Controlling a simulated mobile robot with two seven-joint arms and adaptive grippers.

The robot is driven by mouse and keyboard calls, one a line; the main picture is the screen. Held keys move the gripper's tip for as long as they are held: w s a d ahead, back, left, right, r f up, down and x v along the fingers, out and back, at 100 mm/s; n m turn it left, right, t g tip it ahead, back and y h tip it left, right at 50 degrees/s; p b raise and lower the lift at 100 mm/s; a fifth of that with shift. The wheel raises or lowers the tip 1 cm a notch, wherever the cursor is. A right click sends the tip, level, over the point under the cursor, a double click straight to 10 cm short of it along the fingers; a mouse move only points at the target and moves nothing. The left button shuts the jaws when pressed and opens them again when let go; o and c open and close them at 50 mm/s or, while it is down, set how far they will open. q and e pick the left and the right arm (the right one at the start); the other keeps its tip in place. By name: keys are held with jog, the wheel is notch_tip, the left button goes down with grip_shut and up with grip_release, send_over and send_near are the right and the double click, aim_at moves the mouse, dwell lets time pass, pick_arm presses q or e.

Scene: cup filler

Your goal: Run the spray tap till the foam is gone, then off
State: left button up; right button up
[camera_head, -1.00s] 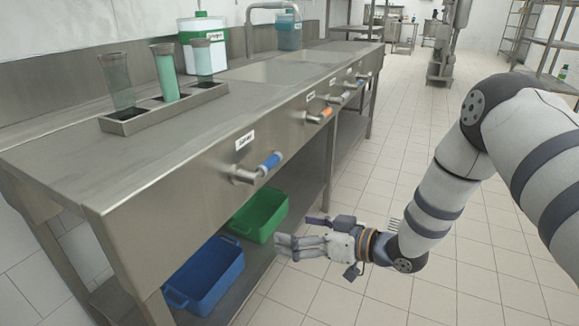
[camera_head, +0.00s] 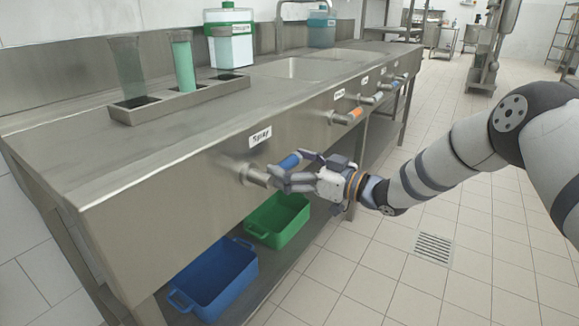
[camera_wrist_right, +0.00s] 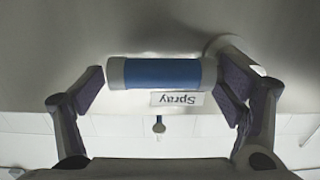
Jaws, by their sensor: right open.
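The spray tap has a blue lever (camera_head: 290,161) on the front panel of the steel counter, beside the label "Spray" (camera_head: 260,136). The lever lies roughly level, sticking out sideways from its metal stem (camera_head: 257,176). My right gripper (camera_head: 298,172) is open at the lever. In the wrist view the blue lever (camera_wrist_right: 162,72) lies lengthwise between the two spread fingers of the right gripper (camera_wrist_right: 163,88), with a gap at its grey end cap. The sink basin (camera_head: 292,68) is seen at a low angle; I cannot make out any foam or water. My left gripper is out of view.
Further taps, one with an orange lever (camera_head: 354,115), line the panel to the right. A rack (camera_head: 190,98) holding three tall tubes stands on the counter. A green bin (camera_head: 278,222) and a blue bin (camera_head: 211,278) sit on the lower shelf.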

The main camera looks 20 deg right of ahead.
jog(key=shift+w+a, duration=0.1)
jog(key=c, duration=1.7)
jog(key=shift+f, duration=0.15)
jog(key=f+m, duration=0.1)
jog(key=m, duration=0.1)
jog(key=f+m, duration=0.2)
jog(key=m, duration=0.1)
jog(key=s+a+f+m, duration=0.1)
jog(key=m, duration=0.2)
jog(key=shift+a+f+b, duration=0.1)
jog(key=shift+f+b, duration=0.3)
jog(key=m, duration=0.1)
jog(key=s+a+f+m, duration=0.1)
jog(key=m, duration=0.2)
jog(key=shift+s+a+f, duration=0.15)
jog(key=shift+a+f, duration=0.15)
jog(key=shift+f, duration=0.1)
jog(key=shift+s+a+f+m, duration=0.25)
jog(key=shift+a+m, duration=0.1)
jog(key=shift+m, duration=0.45)
jog(key=shift+s+a+f+m, duration=0.1)
jog(key=shift+s+a+m, duration=0.2)
jog(key=shift+m, duration=0.5)
